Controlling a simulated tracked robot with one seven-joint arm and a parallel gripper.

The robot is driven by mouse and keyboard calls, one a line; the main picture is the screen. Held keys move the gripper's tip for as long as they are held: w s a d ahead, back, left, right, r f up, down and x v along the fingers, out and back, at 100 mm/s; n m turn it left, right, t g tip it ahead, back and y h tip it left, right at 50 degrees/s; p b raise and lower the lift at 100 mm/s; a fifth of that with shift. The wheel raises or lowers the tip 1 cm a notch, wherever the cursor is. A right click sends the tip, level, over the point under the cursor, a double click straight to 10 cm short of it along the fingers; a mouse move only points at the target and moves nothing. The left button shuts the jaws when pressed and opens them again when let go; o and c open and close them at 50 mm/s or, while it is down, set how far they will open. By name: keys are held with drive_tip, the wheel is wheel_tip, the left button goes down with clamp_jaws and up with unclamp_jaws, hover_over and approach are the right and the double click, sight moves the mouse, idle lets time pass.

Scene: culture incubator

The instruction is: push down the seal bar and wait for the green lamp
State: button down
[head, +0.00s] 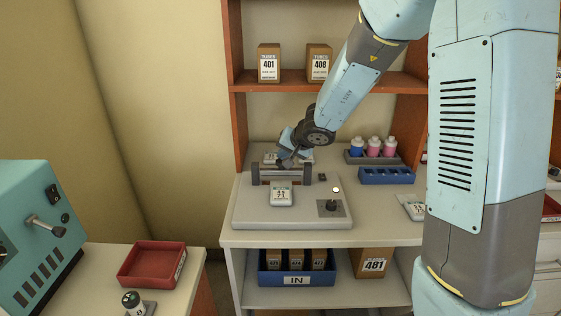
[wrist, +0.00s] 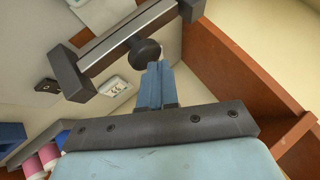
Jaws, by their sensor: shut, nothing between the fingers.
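The sealer (head: 252,216) is a flat grey base on the white bench. Its seal bar (head: 256,174) runs across the back between dark end blocks; in the wrist view the bar (wrist: 115,45) crosses the upper left, with a round dark knob (wrist: 145,52) on it. My gripper (head: 290,158) is shut and empty at the bar. In the wrist view its fingertips (wrist: 155,68) lie right by the knob; I cannot tell whether they touch. A small lamp (head: 336,189) on the base shows whitish, not green. A labelled white packet (head: 281,196) lies in front of the bar.
Behind the sealer's right side stand a blue rack (head: 386,176) and several capped bottles (head: 373,148). A dark knob (head: 331,205) stands on the base's right. The orange shelf (head: 350,82) holds boxes above. A red tray (head: 150,264) is at lower left.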

drive_tip(key=shift+f, duration=1.1)
idle(1.1)
drive_tip(key=shift+r, duration=0.15)
drive_tip(key=shift+r, duration=1.65)
drive_tip(key=shift+r, duration=0.1)
drive_tip(key=shift+r, duration=2.4)
drive_tip(key=shift+r, duration=0.1)
